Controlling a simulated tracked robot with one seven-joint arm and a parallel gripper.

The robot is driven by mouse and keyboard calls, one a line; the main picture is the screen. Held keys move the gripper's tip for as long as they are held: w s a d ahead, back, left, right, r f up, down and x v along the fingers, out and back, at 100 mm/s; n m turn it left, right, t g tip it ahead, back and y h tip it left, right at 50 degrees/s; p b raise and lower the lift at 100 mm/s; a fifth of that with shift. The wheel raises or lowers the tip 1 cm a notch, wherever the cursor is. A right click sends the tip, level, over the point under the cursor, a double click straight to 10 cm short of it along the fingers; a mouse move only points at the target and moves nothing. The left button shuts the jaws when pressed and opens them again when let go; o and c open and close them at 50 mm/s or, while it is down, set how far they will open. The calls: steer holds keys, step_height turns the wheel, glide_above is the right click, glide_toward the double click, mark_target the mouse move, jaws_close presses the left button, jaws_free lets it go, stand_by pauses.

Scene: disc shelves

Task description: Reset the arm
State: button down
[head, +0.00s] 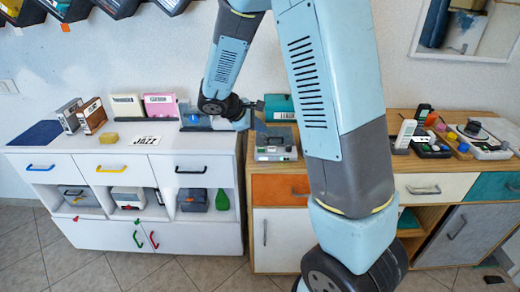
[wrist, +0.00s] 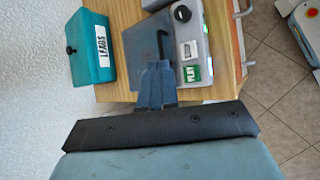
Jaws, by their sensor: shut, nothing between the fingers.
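My gripper (head: 259,123) is at the end of my light-blue arm, which bends down from the top of the head view. It hangs over the gap between the white cabinet (head: 150,166) and the wooden-topped cabinet (head: 275,222). In the wrist view my gripper (wrist: 157,82) has its fingers together with nothing between them. The fingertips are close to the left edge of the wooden top and near a grey device with a PLAY label (wrist: 192,45). I cannot tell whether they touch anything.
Disc boxes (head: 127,107), a JAZZ card (head: 145,141) and a yellow block (head: 109,138) are on the white cabinet. Tiled floor (head: 140,270) is in front.

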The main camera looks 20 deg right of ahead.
steer(key=shift+r, duration=0.1)
steer(key=s+r+m+t+y, duration=0.1)
steer(key=s+r+m+y, duration=0.3)
steer(key=s+r, duration=0.5)
steer(key=s+r+m+t+y, duration=0.1)
steer(key=s+r+m+y, duration=0.3)
steer(key=s, duration=1.4)
step_height(320, 180, up, 5)
steer(key=m, duration=0.4)
steer(key=shift+s+d+r+m+t+y, duration=0.2)
steer(key=shift+s+d+m+t+y, duration=0.1)
steer(key=shift+s+t+y, duration=0.1)
steer(key=c, duration=1.8)
jaws_free()
